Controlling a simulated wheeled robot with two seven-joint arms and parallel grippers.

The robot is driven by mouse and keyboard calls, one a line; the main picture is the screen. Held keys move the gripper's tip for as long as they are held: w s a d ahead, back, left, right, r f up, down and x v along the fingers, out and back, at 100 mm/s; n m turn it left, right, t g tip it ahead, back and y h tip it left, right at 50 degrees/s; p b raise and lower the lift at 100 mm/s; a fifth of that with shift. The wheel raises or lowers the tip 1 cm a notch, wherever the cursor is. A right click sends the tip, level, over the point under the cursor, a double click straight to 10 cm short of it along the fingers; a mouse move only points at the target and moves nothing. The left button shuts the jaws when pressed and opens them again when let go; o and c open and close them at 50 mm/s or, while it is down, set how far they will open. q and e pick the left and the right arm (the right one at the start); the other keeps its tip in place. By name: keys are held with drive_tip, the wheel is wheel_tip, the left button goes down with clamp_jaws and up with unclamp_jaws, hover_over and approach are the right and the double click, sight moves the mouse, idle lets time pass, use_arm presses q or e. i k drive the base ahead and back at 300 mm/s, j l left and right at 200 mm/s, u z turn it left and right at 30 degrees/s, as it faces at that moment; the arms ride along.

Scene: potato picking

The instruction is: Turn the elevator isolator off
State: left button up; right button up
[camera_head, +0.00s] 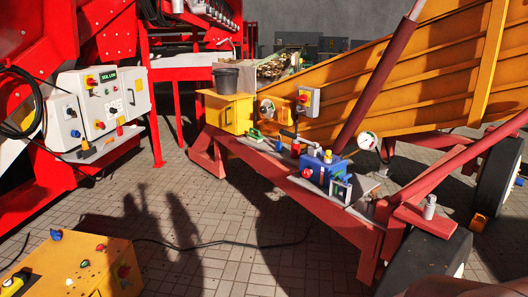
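A small grey box with a red knob on a yellow plate, which looks like the elevator isolator (306,100), is mounted upright beside the orange elevator (400,90) near the middle of the view. The knob's position is too small to read. Neither of my grippers is in view, and nothing is seen touching the box.
A yellow cabinet (229,114) with a dark bucket (226,80) stands left of the isolator. A blue box (322,168) sits on the red frame in front. White control panels (102,100) are on the red machine at left. An orange control box (75,265) is at lower left. Paved floor between is clear except a cable.

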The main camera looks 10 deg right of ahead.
sight(302, 98)
drive_tip(key=i+z, duration=0.25)
drive_tip(key=i, duration=0.5)
drive_tip(key=i+z, duration=0.25)
drive_tip(key=i, duration=0.5)
